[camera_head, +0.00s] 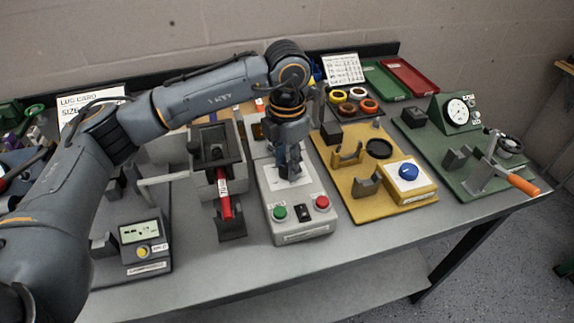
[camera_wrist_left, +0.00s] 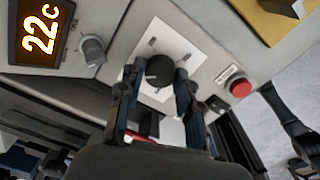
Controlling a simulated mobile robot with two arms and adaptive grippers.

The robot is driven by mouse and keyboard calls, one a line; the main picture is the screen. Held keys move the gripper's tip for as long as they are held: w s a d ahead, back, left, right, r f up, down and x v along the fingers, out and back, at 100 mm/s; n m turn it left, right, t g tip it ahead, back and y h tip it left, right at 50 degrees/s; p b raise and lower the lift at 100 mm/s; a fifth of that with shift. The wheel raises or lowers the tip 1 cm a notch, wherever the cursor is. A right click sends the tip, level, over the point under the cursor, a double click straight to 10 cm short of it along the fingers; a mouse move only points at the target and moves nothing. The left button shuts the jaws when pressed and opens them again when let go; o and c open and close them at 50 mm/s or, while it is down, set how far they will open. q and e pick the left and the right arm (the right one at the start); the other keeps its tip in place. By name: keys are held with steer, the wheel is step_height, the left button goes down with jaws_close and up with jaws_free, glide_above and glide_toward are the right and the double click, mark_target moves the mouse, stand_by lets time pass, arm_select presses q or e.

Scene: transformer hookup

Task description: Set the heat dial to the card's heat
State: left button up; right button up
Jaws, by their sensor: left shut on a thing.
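My left gripper (camera_head: 289,172) reaches down over a grey control box (camera_head: 303,236) in the head view. In the left wrist view its fingers (camera_wrist_left: 157,78) are closed around a dark round dial (camera_wrist_left: 158,70) above a white plate (camera_wrist_left: 186,46). A grey knob (camera_wrist_left: 93,48) sits beside an orange-lit display (camera_wrist_left: 40,31) that reads 22c. A lug card (camera_head: 88,103) stands at the back left; my left arm hides part of it, and no heat value is readable. The gripper hides the dial in the head view.
The box has a green button (camera_head: 280,213) and a red button (camera_head: 322,202) at its front. A press with a red handle (camera_head: 225,206) stands close on its left.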

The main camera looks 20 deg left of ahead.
stand_by(0.4)
arm_select(q)
steer(key=o, duration=1.2)
steer(key=shift+c, duration=0.2)
step_height(320, 180, up, 12)
